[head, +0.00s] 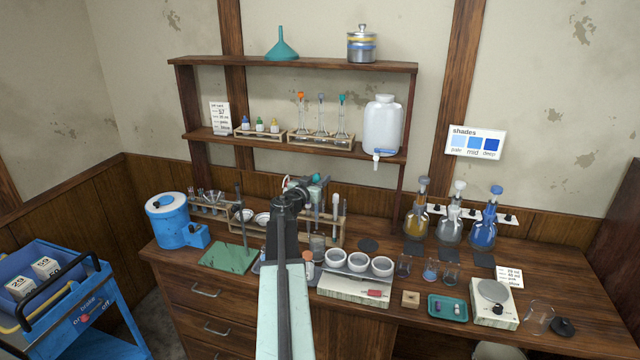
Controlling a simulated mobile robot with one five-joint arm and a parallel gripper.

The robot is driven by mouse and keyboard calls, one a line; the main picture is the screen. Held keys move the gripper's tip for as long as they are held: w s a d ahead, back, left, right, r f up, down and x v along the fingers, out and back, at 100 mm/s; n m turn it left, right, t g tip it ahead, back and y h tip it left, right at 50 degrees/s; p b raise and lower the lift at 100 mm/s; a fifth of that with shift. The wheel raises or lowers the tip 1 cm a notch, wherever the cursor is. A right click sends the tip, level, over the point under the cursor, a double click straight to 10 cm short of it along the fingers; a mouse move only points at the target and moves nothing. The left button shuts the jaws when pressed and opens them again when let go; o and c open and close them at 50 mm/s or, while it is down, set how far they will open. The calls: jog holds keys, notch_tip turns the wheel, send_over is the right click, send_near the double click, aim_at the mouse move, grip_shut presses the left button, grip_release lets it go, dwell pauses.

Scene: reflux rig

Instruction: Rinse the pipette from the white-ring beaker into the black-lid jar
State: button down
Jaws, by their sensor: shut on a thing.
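My gripper (309,188) is above the middle of the bench, in front of the wooden rack, with my arm reaching up to it from below. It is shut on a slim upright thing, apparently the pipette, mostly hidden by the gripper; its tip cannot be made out. Three small glass beakers, a left one (403,266), one with blue liquid (430,271) and a right one (451,275), stand right of the white bowls; I cannot tell which has a white ring. A clear glass jar (538,317) stands at the far right, beside a black lid (563,327) on the bench.
White bowls (359,262) stand close right of my arm. Stoppered flasks (449,226) stand at the back right, and a scale (494,303) is near the front right. A green stand base (229,257) and blue drum (172,220) are left. Bare wood lies at right.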

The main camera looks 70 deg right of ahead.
notch_tip(320, 180, down, 9)
jog(key=b, duration=0.9)
jog(key=shift+s+f, duration=0.15)
jog(key=c, duration=1.9)
grip_release()
notch_tip(320, 180, up, 9)
jog(key=p, duration=0.8)
jog(key=shift+p, duration=0.35)
